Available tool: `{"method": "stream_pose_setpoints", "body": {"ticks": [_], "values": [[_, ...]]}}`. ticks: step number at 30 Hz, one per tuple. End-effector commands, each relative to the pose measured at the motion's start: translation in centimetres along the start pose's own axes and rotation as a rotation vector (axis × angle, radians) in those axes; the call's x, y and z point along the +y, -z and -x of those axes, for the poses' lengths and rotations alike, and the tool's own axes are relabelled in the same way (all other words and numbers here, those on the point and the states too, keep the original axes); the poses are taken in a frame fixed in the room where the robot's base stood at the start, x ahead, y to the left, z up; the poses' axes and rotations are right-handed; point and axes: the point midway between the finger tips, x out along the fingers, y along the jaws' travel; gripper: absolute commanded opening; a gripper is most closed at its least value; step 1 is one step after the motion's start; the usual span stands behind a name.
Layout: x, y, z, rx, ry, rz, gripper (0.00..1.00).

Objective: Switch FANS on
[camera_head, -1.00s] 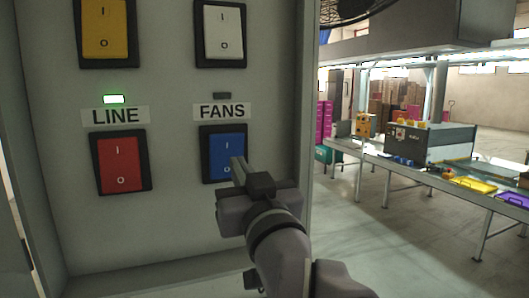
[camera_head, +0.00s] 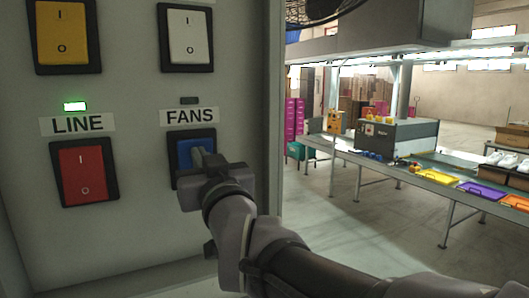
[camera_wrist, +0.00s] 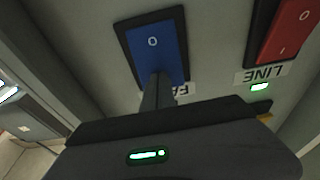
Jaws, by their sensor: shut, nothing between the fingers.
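The FANS switch is a blue rocker (camera_head: 184,152) in a black frame, below the FANS label (camera_head: 192,116) on the grey panel. The small lamp (camera_head: 190,100) above that label is dark. My gripper (camera_head: 200,158) is shut and empty, with its fingertips at the blue rocker, covering its lower right part in the head view. In the wrist view the blue rocker (camera_wrist: 155,48) appears upside down, its O mark visible. The shut fingers (camera_wrist: 157,92) overlap its I end; whether they touch it I cannot tell.
A red LINE switch (camera_head: 83,173) sits left of FANS, with its green lamp (camera_head: 75,107) lit. A yellow switch (camera_head: 65,33) and a white switch (camera_head: 187,36) are above. A conveyor (camera_head: 430,172) with coloured trays stands to the right, beyond open floor.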

Motion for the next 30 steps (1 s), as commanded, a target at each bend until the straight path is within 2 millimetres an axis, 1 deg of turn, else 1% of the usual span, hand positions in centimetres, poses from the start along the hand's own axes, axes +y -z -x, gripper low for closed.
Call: {"method": "stream_pose_setpoints", "body": {"ticks": [11, 22, 26, 30], "values": [[0.0, 0.7, -0.3, -0.068, 0.000, 0.000, 0.00], [0.0, 2.0, -1.0, -0.262, 0.000, 0.000, 0.00], [0.0, 1.9, -1.3, -0.336, 0.000, -0.001, 0.00], [0.0, 1.3, -1.2, -0.333, 0.000, 0.001, 0.00]]}}
